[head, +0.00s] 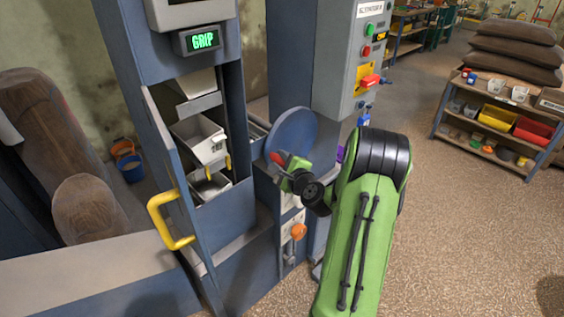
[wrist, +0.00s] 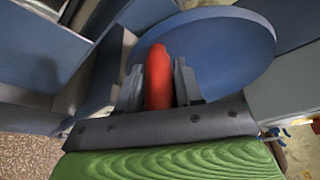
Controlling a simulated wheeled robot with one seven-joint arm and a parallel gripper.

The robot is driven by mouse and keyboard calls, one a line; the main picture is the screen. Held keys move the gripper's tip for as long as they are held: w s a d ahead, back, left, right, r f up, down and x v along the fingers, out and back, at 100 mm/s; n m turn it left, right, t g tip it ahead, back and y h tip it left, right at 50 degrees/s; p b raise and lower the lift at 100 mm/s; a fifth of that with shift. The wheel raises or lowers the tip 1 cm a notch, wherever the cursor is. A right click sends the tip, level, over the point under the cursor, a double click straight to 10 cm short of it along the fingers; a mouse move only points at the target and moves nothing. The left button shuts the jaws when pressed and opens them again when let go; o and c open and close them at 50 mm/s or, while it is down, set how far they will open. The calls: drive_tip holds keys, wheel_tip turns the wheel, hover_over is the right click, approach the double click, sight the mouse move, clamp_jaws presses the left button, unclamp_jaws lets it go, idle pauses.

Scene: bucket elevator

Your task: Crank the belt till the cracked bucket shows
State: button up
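The blue crank wheel (head: 293,132) is on the right side of the elevator housing (head: 232,217). Its red crank handle (wrist: 158,78) lies between my gripper's two fingers (wrist: 159,88), which appear closed against its sides. In the head view my gripper (head: 284,162) is at the wheel's lower edge, partly hidden by its own links. Through the open front of the housing show several pale buckets on the belt. The middle bucket (head: 196,138) has dark marks on its right side; I cannot tell whether they are a crack. Another bucket (head: 208,186) is below it.
A green display (head: 202,40) above the opening reads "GRIP". A door with a yellow handle (head: 168,220) stands open at the left. A control box (head: 366,50) with buttons and a red lever is behind the wheel. An orange knob (head: 298,231) is below.

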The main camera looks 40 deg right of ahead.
clamp_jaws()
drive_tip(key=shift+r+p, duration=0.1)
drive_tip(key=shift+p, duration=0.2)
